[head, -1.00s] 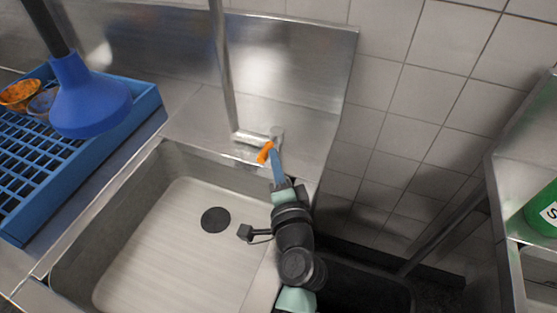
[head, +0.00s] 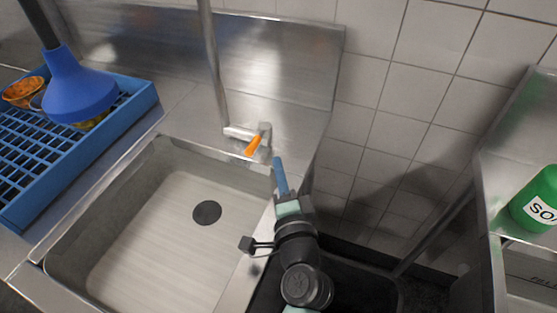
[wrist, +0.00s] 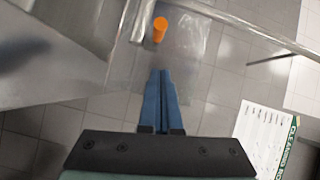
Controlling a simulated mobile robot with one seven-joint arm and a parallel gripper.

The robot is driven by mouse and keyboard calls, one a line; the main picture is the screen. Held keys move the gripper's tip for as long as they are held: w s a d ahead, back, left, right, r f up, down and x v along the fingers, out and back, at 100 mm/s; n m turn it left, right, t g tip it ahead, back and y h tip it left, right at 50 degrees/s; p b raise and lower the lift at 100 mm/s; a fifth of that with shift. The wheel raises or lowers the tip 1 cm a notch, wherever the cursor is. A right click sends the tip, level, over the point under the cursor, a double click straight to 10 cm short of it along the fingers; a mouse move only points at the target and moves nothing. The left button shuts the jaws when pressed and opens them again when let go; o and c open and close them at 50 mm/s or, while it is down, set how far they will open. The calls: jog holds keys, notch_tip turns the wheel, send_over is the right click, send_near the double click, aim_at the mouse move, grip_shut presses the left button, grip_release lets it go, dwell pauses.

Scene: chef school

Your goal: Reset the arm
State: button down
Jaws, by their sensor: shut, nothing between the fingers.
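My gripper (head: 280,176) has blue fingers and is shut with nothing in it. In the head view it is at the right edge of the sink, below and right of the faucet's orange handle (head: 253,144), and apart from it. In the wrist view the fingers (wrist: 160,72) lie together, pointing toward the orange handle (wrist: 160,29) with a gap between. My arm runs down from the gripper to the bottom edge of the head view.
The empty steel sink (head: 160,235) is left of my arm. A blue dish rack (head: 60,165) with dishes stands at the left under a blue sprayer (head: 76,90). A black bin (head: 365,290) is below right. A green soap bottle (head: 537,200) stands on the right shelf (head: 520,253).

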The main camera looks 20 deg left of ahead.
jog(key=s, duration=0.6)
jog(key=shift+s+d+r, duration=0.1)
jog(key=shift+s+d, duration=0.1)
jog(key=shift+d, duration=0.2)
jog(key=w+d+r+n+t+p, duration=0.1)
jog(key=w+r+n+t, duration=0.1)
jog(key=r, duration=0.7)
jog(key=w+d+r+n+t+h+p, duration=0.1)
jog(key=d+r+n, duration=0.1)
jog(key=r, duration=0.7)
jog(key=w+d+r+n+t+p, duration=0.1)
jog(key=w+r+n+t+p, duration=0.15)
jog(key=r, duration=0.65)
jog(key=s+d+r+n+t+h+p, duration=0.1)
jog(key=s+d+r+t+h, duration=0.1)
jog(key=r, duration=0.7)
jog(key=s+d+r+n+t+h+p, duration=0.1)
jog(key=s+d+r+t+h, duration=0.1)
jog(key=r, duration=0.7)
jog(key=s+d+r+n+t+h, duration=0.1)
jog(key=s+d+r+t+h, duration=0.2)
jog(key=r, duration=0.7)
jog(key=s+d+h, duration=0.1)
jog(key=s+d, duration=0.1)
jog(key=s, duration=0.1)
jog(key=shift+s+d+p, duration=0.2)
jog(key=shift+d+p, duration=0.2)
